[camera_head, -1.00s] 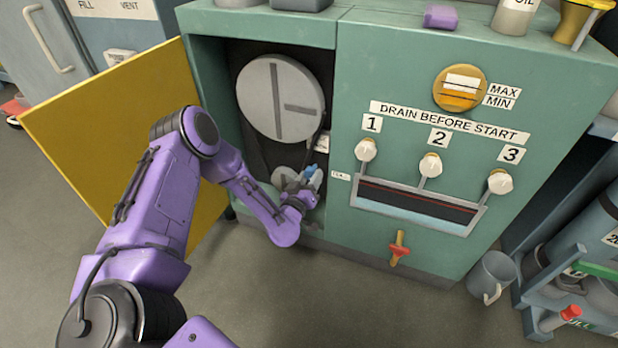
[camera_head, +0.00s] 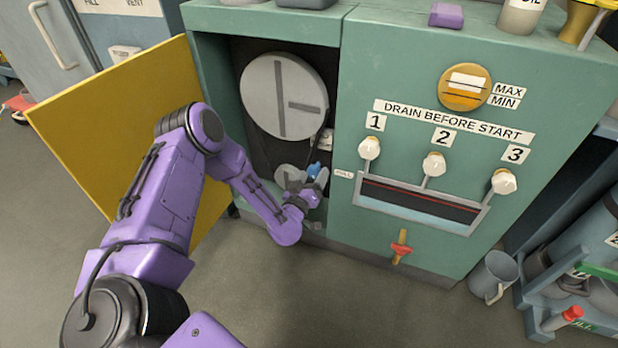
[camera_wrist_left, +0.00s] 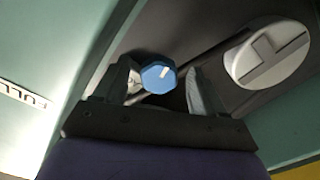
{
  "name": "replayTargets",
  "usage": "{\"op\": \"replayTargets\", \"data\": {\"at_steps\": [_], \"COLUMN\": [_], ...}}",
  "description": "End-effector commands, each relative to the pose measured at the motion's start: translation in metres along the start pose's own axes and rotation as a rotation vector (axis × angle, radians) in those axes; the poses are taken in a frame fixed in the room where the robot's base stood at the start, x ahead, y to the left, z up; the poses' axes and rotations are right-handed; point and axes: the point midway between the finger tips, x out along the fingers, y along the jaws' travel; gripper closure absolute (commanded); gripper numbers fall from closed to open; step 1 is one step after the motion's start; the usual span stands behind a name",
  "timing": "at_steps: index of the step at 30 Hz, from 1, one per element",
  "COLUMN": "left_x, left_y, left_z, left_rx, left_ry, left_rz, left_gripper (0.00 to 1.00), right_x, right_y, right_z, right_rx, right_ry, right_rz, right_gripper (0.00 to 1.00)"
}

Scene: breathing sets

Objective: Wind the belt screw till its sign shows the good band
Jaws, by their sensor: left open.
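The belt screw's blue head (camera_wrist_left: 158,76) shows in the left wrist view, with a pale mark on its face. It also shows in the head view as a small blue spot (camera_head: 313,170) low in the open cabinet bay. My left gripper (camera_wrist_left: 163,88) is open, with one finger on each side of the blue head and a gap beside the right finger. In the head view the gripper (camera_head: 314,182) is at the bay's lower right. I cannot make out the screw's sign or its band. My right gripper is not in view.
A large grey wheel (camera_head: 284,97) with a dark belt fills the bay's upper part. The yellow door (camera_head: 90,115) stands open at left. The green cabinet front (camera_head: 400,60) with white knobs is to the right.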

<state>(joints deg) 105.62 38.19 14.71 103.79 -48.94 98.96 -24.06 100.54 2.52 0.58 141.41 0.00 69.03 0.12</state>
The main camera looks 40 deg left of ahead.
Motion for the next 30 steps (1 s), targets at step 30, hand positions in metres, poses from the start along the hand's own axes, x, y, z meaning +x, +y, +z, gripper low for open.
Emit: {"op": "replayTargets", "data": {"at_steps": [30], "left_x": [-0.147], "left_y": [0.003], "left_z": [0.055], "left_rx": [0.063], "left_ry": [-0.282], "left_rz": [-0.067], "left_gripper": [0.29], "right_x": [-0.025], "right_y": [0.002], "right_z": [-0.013], "right_rx": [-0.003], "right_ry": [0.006], "right_rz": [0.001], "right_gripper": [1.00]}}
